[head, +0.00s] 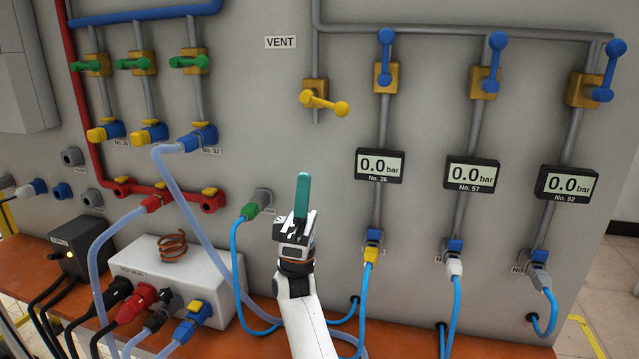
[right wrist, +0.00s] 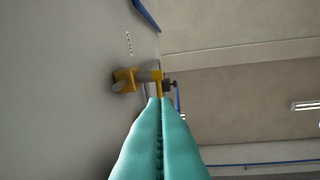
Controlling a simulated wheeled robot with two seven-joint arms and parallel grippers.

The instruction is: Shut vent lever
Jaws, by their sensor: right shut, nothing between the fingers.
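The vent lever (head: 324,102) is a yellow handle on a yellow valve block, right of and below the VENT label (head: 281,42). Its handle points to the right and slightly down, across the grey vertical pipe. In the right wrist view the yellow vent lever (right wrist: 140,77) shows just beyond the fingertips. My right gripper (head: 303,178) has teal fingers pressed together, pointing up, and holds nothing. In the head view it is below the lever, apart from it. In the wrist view I cannot tell whether the fingertips touch the lever. My left gripper is not in view.
Three blue levers (head: 385,56) sit on yellow valves to the right, above gauges (head: 379,165) reading 0.0 bar. Green levers (head: 133,63) are at the upper left.

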